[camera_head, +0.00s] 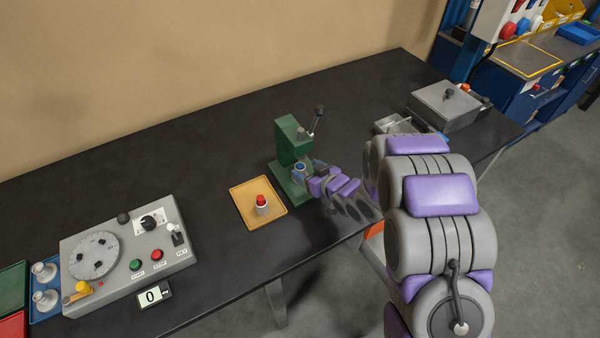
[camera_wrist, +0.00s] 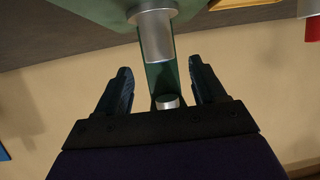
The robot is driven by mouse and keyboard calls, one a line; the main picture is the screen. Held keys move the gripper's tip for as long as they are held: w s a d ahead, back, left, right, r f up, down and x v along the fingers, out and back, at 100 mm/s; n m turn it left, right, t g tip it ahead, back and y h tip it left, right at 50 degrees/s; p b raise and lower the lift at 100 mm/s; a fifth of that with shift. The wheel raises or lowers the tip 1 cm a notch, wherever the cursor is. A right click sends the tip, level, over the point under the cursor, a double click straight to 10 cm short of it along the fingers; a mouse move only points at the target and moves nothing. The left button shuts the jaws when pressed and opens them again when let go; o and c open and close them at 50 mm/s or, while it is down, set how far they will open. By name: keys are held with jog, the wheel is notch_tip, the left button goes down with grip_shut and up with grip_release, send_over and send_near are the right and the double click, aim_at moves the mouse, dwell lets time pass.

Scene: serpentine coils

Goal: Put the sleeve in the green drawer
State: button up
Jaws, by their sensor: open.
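My gripper (camera_head: 308,172) is at the green press (camera_head: 288,139) on the dark bench. In the wrist view, which looks upside down, its two dark fingers (camera_wrist: 158,90) are open with nothing clamped between them. A silver cylinder (camera_wrist: 156,40) stands on the press base beyond the fingertips; it may be the sleeve, but I cannot be sure. A smaller metal cylinder (camera_wrist: 167,101) shows between the fingers, apparently part of the press. A green tray or drawer (camera_head: 12,290) is cut off at the left edge; I cannot tell which it is.
A yellow tray (camera_head: 241,210) holds a red-topped grey piece (camera_head: 262,205) left of the press. A control box (camera_head: 125,250) with a dial stands farther left, beside a blue tray (camera_head: 44,316). A grey lidded box (camera_head: 445,105) is at right. Bench behind the yellow tray is clear.

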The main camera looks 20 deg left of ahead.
jog(key=x, duration=0.2)
jog(key=shift+w+a+f, duration=0.1)
jog(key=shift+w+a, duration=0.1)
jog(key=shift+a, duration=0.1)
jog(key=shift+d, duration=0.1)
grip_shut()
dwell(0.4)
jog(key=shift+r, duration=0.45)
notch_tip(320, 180, up, 3)
jog(key=shift+s+d+r+p, duration=0.1)
jog(key=shift+d+p, duration=0.05)
jog(key=shift+p, duration=0.5)
jog(key=s+d+p, duration=0.7)
jog(key=s+d, duration=0.3)
jog(key=d, duration=0.4)
jog(key=shift+s+d+f+p, duration=0.15)
jog(key=shift+d+f+p, duration=0.05)
jog(key=shift+p, duration=0.15)
